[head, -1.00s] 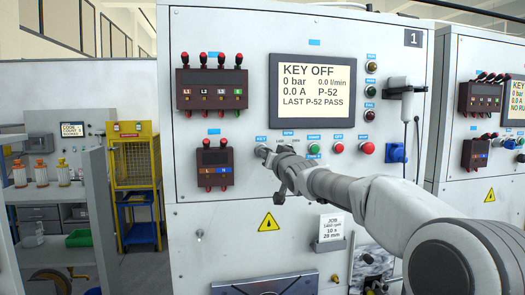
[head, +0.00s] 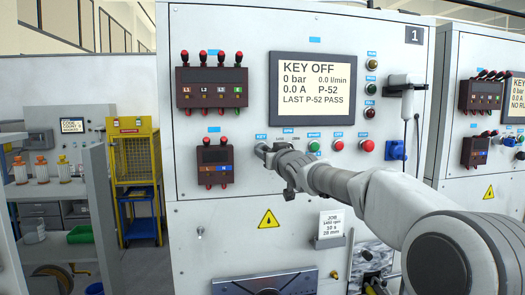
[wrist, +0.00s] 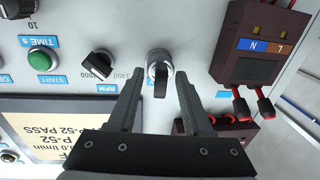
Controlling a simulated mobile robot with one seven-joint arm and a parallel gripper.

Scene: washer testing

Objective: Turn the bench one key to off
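The bench one key switch (wrist: 160,72) is a black key in a round silver collar, seen in the wrist view. It lies between the two fingertips of my gripper (wrist: 158,88), which are apart with a gap on each side of the key. In the head view the key switch (head: 261,149) is mostly hidden by my gripper (head: 276,155), which is up at the panel. The bench one screen (head: 318,88) reads KEY OFF, 0 bar, 0.0 A, P-52, LAST P-52 PASS.
The RPM knob (wrist: 98,65) and green START button (wrist: 42,60) sit beside the key in the wrist view. A terminal block (wrist: 262,45) with red plugs is on the other side. A red button (head: 365,147) is further right on the panel.

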